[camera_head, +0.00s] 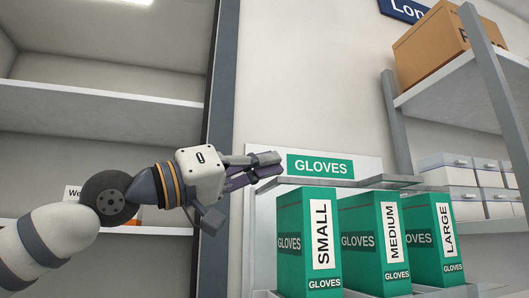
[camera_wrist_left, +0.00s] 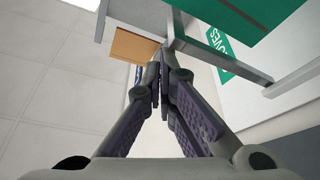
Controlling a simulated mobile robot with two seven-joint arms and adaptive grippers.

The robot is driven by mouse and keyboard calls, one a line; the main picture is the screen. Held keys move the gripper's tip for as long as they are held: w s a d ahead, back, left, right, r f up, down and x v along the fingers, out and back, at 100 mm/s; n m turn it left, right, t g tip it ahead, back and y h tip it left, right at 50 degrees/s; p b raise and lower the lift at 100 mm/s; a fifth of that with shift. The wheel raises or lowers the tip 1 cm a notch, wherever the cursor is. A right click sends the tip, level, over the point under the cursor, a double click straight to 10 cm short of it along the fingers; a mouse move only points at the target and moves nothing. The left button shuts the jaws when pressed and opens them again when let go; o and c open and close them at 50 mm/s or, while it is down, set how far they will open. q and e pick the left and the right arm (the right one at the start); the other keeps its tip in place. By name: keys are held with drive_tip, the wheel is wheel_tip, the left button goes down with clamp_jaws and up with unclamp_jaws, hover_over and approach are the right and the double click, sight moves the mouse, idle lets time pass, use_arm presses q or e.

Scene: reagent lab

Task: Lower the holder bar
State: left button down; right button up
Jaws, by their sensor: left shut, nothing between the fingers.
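The holder bar (camera_head: 345,183) is a grey metal bar across the front of the wall glove holder. It runs roughly level above the glove boxes, under the green GLOVES sign (camera_head: 320,167). My left gripper (camera_head: 274,166) is shut and empty, its fingertips close to the bar's left end and slightly above it in the picture. I cannot tell whether they touch. In the left wrist view the shut fingers (camera_wrist_left: 160,88) point toward grey frame parts of the holder (camera_wrist_left: 220,57). My right gripper is out of view.
Green glove boxes marked SMALL (camera_head: 294,235), MEDIUM (camera_head: 362,245) and LARGE (camera_head: 423,240) stand below the bar. A shelf unit with a cardboard box (camera_head: 430,45) and white boxes (camera_head: 450,178) is at right. A dark cabinet edge (camera_head: 218,150) stands behind my left arm.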

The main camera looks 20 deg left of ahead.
use_arm(q)
drive_tip(key=shift+f, duration=0.55)
drive_tip(key=shift+f, duration=0.15)
